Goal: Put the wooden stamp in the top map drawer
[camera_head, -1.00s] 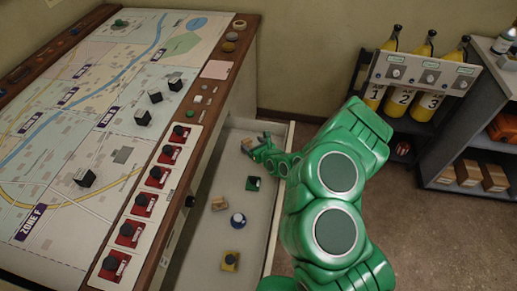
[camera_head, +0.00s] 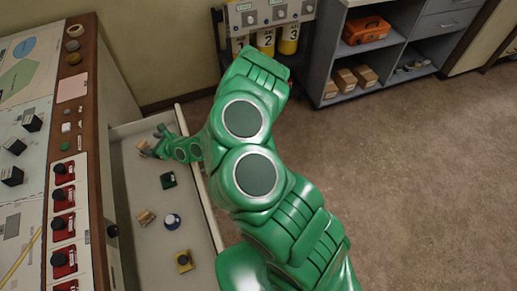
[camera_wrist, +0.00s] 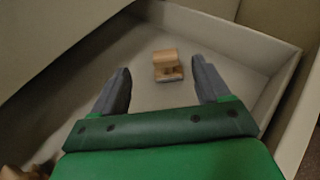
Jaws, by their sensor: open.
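A small wooden block that looks like the wooden stamp (camera_wrist: 167,72) lies on the floor of the open drawer (camera_head: 133,190), near its far end. In the wrist view it sits ahead of my gripper (camera_wrist: 161,66), between the lines of the two spread fingers, with space on both sides. It also shows in the head view (camera_head: 144,147), partly hidden by my gripper (camera_head: 155,141). My gripper is open and empty, low inside the drawer. A second wooden piece (camera_head: 145,217) lies nearer the middle of the drawer.
The map console (camera_head: 85,130) borders the drawer on the left. Shelves (camera_head: 400,60) stand behind, with open floor to the right.

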